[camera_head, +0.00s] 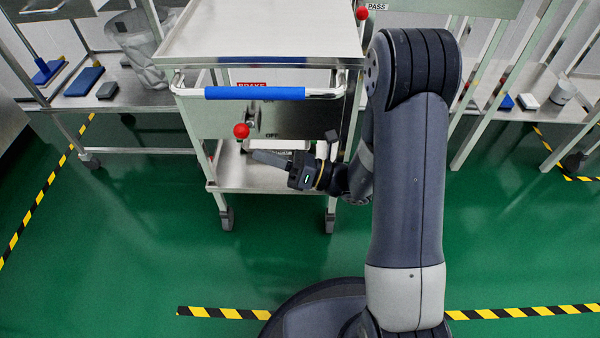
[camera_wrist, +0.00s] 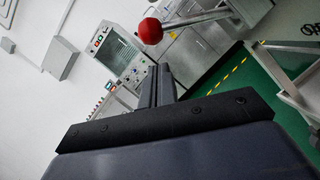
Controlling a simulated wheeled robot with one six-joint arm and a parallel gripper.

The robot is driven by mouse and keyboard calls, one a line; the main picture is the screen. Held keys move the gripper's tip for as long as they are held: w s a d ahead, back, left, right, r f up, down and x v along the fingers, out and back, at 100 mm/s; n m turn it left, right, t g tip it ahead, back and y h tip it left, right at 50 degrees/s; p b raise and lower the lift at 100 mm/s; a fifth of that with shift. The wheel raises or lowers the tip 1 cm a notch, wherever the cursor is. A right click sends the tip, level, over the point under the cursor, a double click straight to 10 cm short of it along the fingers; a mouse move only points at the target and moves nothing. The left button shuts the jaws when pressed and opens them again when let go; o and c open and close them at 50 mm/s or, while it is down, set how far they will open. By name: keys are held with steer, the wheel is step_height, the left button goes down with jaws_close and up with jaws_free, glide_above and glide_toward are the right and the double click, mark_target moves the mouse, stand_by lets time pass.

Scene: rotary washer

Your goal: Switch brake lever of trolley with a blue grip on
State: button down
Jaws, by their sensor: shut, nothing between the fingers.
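The trolley with a blue grip (camera_head: 255,93) on its handle stands ahead of me, left of my arm. Its brake lever has a red ball knob (camera_head: 241,130), which hangs at the lower left of the pivot on the front panel, by a BRAKE label (camera_head: 265,86) above and an OFF label below. My gripper (camera_head: 258,156) is shut and empty, pointing left, just below and right of the knob. In the wrist view the red knob (camera_wrist: 150,31) and its metal rod (camera_wrist: 195,18) are beyond the shut fingers (camera_wrist: 157,84), apart from them.
Another red knob (camera_head: 362,13) with a PASS label (camera_head: 377,6) is at the upper right. Side benches (camera_head: 130,92) hold blue and grey items. The green floor (camera_head: 130,230) is clear in front, with yellow-black tape lines (camera_head: 222,313).

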mark_target(245, 129)
steer(key=f+p+v, duration=0.1)
steer(key=p+v, duration=0.1)
steer(key=v, duration=0.9)
steer(key=shift+s+a, duration=0.2)
steer(key=shift+a, duration=0.05)
steer(key=shift+r, duration=0.1)
steer(key=w+d+r+x, duration=0.1)
steer(key=r+x, duration=0.1)
steer(key=x, duration=1)
steer(key=shift+w+a+r, duration=0.3)
steer(key=shift+a+r, duration=0.05)
steer(key=shift+a, duration=0.05)
